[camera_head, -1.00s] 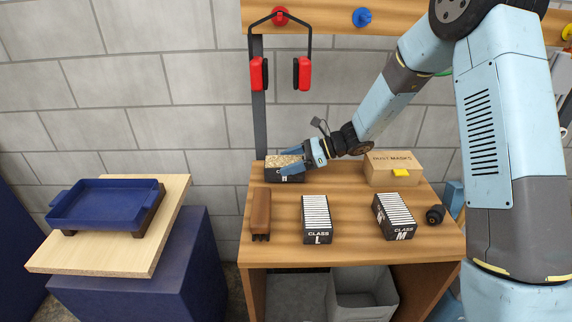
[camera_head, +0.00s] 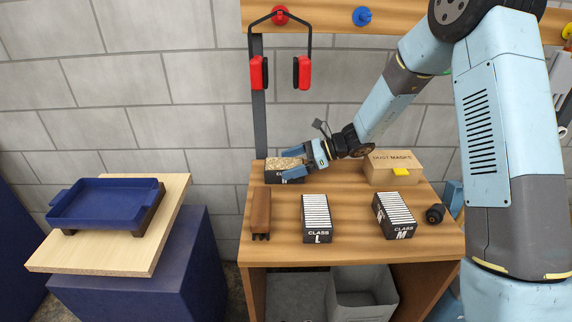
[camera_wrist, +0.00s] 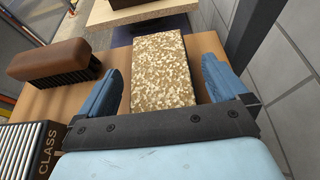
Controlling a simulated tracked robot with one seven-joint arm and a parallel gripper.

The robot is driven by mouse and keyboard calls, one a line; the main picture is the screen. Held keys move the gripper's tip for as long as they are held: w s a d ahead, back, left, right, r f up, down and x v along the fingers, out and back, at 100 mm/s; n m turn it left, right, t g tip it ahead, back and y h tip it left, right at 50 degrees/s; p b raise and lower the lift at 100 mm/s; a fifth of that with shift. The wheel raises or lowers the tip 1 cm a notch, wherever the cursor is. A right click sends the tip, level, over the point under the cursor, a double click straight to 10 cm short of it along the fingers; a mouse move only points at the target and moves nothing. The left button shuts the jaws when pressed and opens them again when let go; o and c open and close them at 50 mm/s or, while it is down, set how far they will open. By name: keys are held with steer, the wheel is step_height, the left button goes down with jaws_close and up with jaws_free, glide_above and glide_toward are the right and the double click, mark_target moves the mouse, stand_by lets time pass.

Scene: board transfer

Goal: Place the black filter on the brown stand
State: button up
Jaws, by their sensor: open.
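A black box-shaped filter with a speckled tan top (camera_head: 284,163) sits at the back left of the wooden workbench. My gripper (camera_head: 293,165) is open at its right end. In the wrist view, the speckled top (camera_wrist: 162,72) lies between the two spread fingers (camera_wrist: 160,85), with gaps on both sides. Its black sides are mostly hidden there. A dark brown stand (camera_head: 153,213) shows under the blue tray (camera_head: 103,205), on a pale board (camera_head: 172,200) at the left; the tray hides most of it.
A brown-handled brush (camera_head: 261,212), Class L box (camera_head: 317,217), Class M box (camera_head: 394,214), dust mask box (camera_head: 393,168) and black knob-like part (camera_head: 435,214) stand on the workbench (camera_head: 350,249). A gap separates bench and blue cabinet (camera_head: 150,285). Earmuffs (camera_head: 258,73) hang behind.

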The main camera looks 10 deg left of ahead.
steer(key=v, duration=1.1)
steer(key=shift+w+d+r, duration=0.1)
steer(key=shift+d+r, duration=0.05)
steer(key=shift+d, duration=0.05)
steer(key=s+d+r+n+t+h, duration=0.3)
steer(key=s+d+r+n+h, duration=0.1)
steer(key=s+d, duration=0.5)
steer(key=s+d+r+n+t+h, duration=0.3)
steer(key=s+d+r+n, duration=0.3)
steer(key=s+d+r, duration=0.3)
steer(key=s+d+r+n+t+h, duration=0.2)
steer(key=s+d+r+n+h, duration=0.3)
steer(key=s+d, duration=0.4)
steer(key=shift+s+d+r+t+h, duration=0.4)
steer(key=shift+s+r+h, duration=0.2)
steer(key=shift+s+r, duration=0.35)
steer(key=shift+s+a+f, duration=0.1)
steer(key=shift+f, duration=0.05)
